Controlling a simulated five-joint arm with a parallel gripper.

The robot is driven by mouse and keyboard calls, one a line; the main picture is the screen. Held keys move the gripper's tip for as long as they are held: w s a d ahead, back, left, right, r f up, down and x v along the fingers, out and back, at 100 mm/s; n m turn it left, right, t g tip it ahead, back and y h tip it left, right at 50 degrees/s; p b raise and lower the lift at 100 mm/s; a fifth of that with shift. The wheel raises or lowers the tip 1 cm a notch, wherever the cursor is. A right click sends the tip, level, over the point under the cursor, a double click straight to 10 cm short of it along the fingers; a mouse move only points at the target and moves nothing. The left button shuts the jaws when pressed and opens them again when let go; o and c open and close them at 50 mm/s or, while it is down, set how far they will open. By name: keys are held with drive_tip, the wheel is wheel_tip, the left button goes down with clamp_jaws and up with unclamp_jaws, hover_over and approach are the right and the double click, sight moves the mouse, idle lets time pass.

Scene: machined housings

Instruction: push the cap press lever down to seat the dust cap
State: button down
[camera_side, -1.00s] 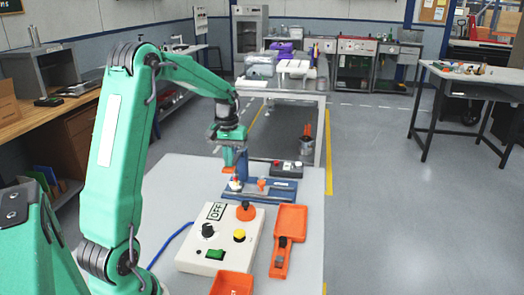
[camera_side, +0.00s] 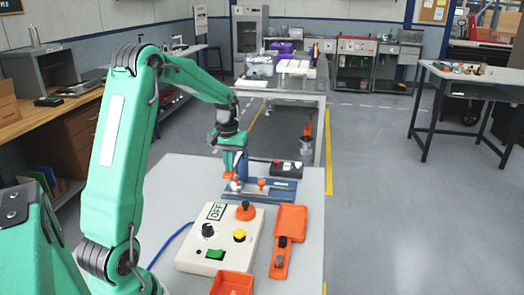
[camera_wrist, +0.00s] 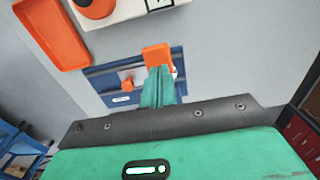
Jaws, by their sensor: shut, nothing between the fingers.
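The cap press is a blue fixture (camera_side: 262,193) on the far part of the light table, also seen in the wrist view (camera_wrist: 104,84). An orange lever pad (camera_wrist: 156,54) shows at the tips of my gripper; in the side view it is a small orange patch (camera_side: 228,176) under the fingers. My gripper (camera_wrist: 158,72) is shut, with its green fingers at the pad; whether they touch it I cannot tell. A small pale part (camera_side: 236,186) sits low under the lever. The dust cap cannot be clearly made out. A small orange knob (camera_side: 262,184) stands on the fixture.
A white control box (camera_side: 220,240) with dials and an OFF label stands nearer on the table. Orange trays (camera_side: 290,222) lie right of it and in front. A dark button box (camera_side: 286,169) is behind the press.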

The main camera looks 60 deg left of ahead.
drive_tip(key=shift+f, duration=0.1)
wheel_tip(320, 180, up, 9)
idle(1.6)
drive_tip(key=shift+d+r, duration=0.15)
drive_tip(key=shift+r, duration=0.05)
idle(0.4)
drive_tip(key=s+d+r+m+t, duration=0.1)
drive_tip(key=s+d+r+m, duration=0.15)
drive_tip(key=d, duration=0.55)
drive_tip(key=s+d+r+m+t, duration=0.2)
drive_tip(key=s+d+r, duration=0.1)
drive_tip(key=d, duration=0.4)
drive_tip(key=s+d+f+m+t, duration=0.2)
drive_tip(key=s+d+f+m, duration=0.1)
drive_tip(key=s+d, duration=0.7)
drive_tip(key=shift+s+d+m+t, duration=0.25)
drive_tip(key=shift+s+m+t, duration=0.05)
drive_tip(key=shift+m, duration=0.45)
